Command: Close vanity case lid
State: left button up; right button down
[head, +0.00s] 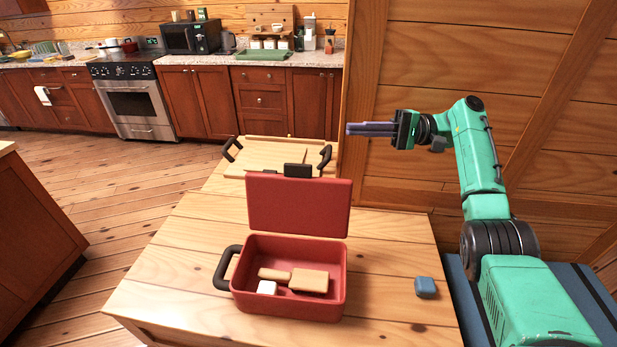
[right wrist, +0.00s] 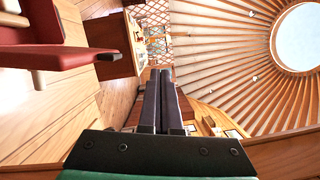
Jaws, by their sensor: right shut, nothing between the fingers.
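The red vanity case (head: 335,291) stands on the wooden table with its lid (head: 300,207) open, standing roughly upright at the back. A black latch (head: 297,170) sits on the lid's top edge, and a black handle (head: 226,268) is at the case's left side. Inside lie a wooden brush (head: 309,280) and a small white block (head: 267,288). My right gripper (head: 352,129) is shut and empty, above and to the right of the lid, pointing left and apart from it. In the right wrist view its fingers (right wrist: 160,100) are together, and the red lid (right wrist: 60,58) shows at left. My left gripper is not in view.
A wooden tray (head: 262,157) with black handles lies behind the case. A small blue block (head: 426,287) sits on the table (head: 180,270) at right. A wooden wall (head: 450,70) stands behind my right arm. The table left of the case is clear.

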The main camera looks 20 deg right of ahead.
pick_arm(q)
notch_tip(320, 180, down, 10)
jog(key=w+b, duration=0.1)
jog(key=b, duration=0.7)
pick_arm(e)
notch_tip(320, 180, down, 11)
jog(key=w, duration=0.2)
pick_arm(q)
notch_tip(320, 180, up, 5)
jog(key=p, duration=0.5)
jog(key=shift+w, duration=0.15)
pick_arm(e)
jog(key=w+a+r, duration=0.1)
jog(key=a, duration=0.9)
jog(key=shift+r, duration=0.4)
